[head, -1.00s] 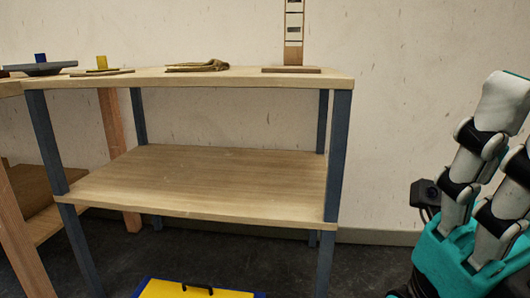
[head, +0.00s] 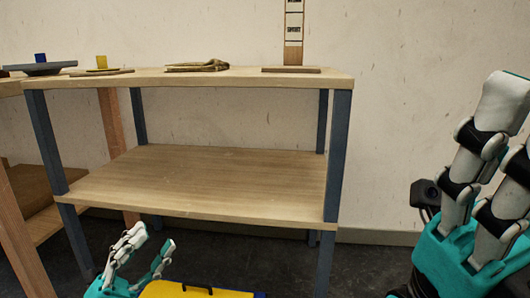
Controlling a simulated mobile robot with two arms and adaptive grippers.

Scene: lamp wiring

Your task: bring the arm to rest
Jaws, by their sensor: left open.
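My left gripper (head: 154,238) is low in the head view, in front of the shelf's lower left part. Its two fingers point up and stand apart, with nothing between them. My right gripper (head: 480,185) is large and close at the right edge. Its fingers point up and one is partly cut off by the frame, so I cannot tell its opening. Nothing shows held in it.
A two-level wooden shelf (head: 205,195) with grey-blue legs stands ahead. Its lower board is bare. A yellow and blue case (head: 195,290) is at the bottom.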

